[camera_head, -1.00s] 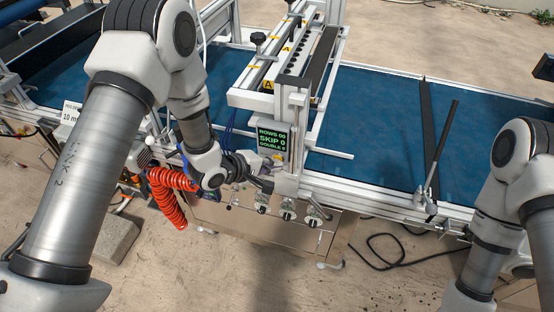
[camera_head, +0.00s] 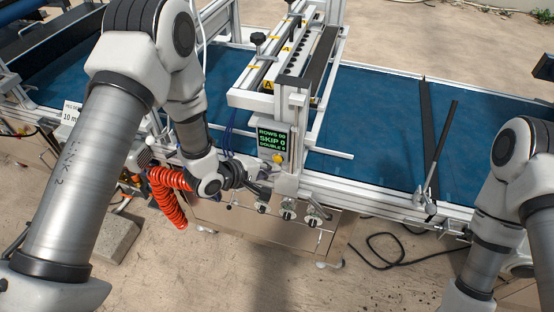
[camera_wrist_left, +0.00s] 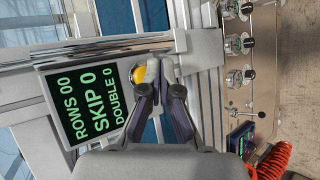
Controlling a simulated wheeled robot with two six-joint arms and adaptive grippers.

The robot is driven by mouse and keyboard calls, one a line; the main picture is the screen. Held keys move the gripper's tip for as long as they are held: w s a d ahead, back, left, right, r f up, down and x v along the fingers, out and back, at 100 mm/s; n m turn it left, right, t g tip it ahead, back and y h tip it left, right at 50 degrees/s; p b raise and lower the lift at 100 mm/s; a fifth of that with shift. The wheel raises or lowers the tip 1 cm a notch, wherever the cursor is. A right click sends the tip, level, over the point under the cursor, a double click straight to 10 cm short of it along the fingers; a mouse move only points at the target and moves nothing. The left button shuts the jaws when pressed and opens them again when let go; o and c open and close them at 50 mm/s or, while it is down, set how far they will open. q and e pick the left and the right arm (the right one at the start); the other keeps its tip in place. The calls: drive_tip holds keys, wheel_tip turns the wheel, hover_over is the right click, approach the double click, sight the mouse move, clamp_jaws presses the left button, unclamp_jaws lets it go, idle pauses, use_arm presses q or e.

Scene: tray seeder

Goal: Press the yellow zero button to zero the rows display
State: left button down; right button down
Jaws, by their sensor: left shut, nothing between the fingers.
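The display (camera_head: 272,138) is a black panel with green text on the seeder's front post. It reads ROWS 00, SKIP 0, DOUBLE 0, and shows sideways in the left wrist view (camera_wrist_left: 88,104). The yellow zero button (camera_head: 278,158) sits just below the display. It also shows in the left wrist view (camera_wrist_left: 138,75), partly covered by a finger. My left gripper (camera_head: 264,189) is shut and empty, below and in front of the button. Its closed fingertips (camera_wrist_left: 160,66) appear beside the button in the wrist view; the gap looks clear in the head view. My right gripper is out of view.
A row of valve knobs (camera_head: 288,216) sits on the front panel below the gripper. A coiled red hose (camera_head: 168,198) hangs left of it. The blue conveyor belt (camera_head: 385,150) runs behind, with a metal frame over it. Open ground lies in front.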

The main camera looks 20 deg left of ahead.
use_arm(q)
drive_tip(key=s, duration=0.5)
drive_tip(key=shift+a, duration=0.1)
idle(0.7)
drive_tip(key=s+a+f+m+g+y, duration=0.1)
drive_tip(key=s+a+f+g+y, duration=0.15)
drive_tip(key=s+f, duration=0.45)
drive_tip(key=s+a+f+m+g+y, duration=0.1)
drive_tip(key=s+a+f+g, duration=0.15)
drive_tip(key=s+f, duration=0.4)
drive_tip(key=s+a+f+m+g+y, duration=0.1)
drive_tip(key=s+a+m+g+y, duration=0.2)
drive_tip(key=s+m, duration=0.6)
drive_tip(key=shift+s+a+f+m+g, duration=0.15)
drive_tip(key=shift+s+a+m+g, duration=0.4)
drive_tip(key=shift+s, duration=0.7)
drive_tip(key=shift+a, duration=0.15)
